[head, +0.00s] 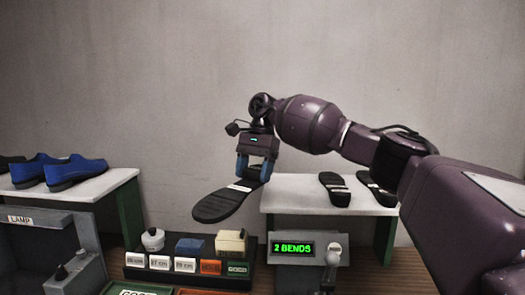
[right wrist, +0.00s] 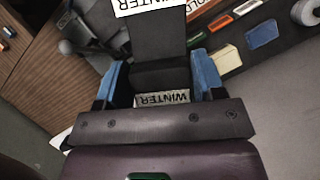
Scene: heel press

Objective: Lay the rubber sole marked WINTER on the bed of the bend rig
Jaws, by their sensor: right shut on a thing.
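My right gripper (head: 254,174) is shut on a black rubber sole (head: 222,204), held in the air by its narrower end. The sole slants down to the left in the head view. In the right wrist view the sole (right wrist: 158,42) runs between the blue fingers, and a white label reading WINTER (right wrist: 162,97) shows on it. A grey unit with a green display reading 2 BENDS (head: 295,248), apparently the bend rig, stands below and right of the sole. A grey upright part (head: 332,258) stands at its right. I cannot make out its bed. My left gripper is out of view.
A white-topped table (head: 285,192) behind the rig carries two more black soles (head: 334,188). A dark rack (head: 135,272) with size tags, blocks and a round pot is left of the rig. Blue shoes (head: 75,172) stand on a white shelf (head: 100,185) at left.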

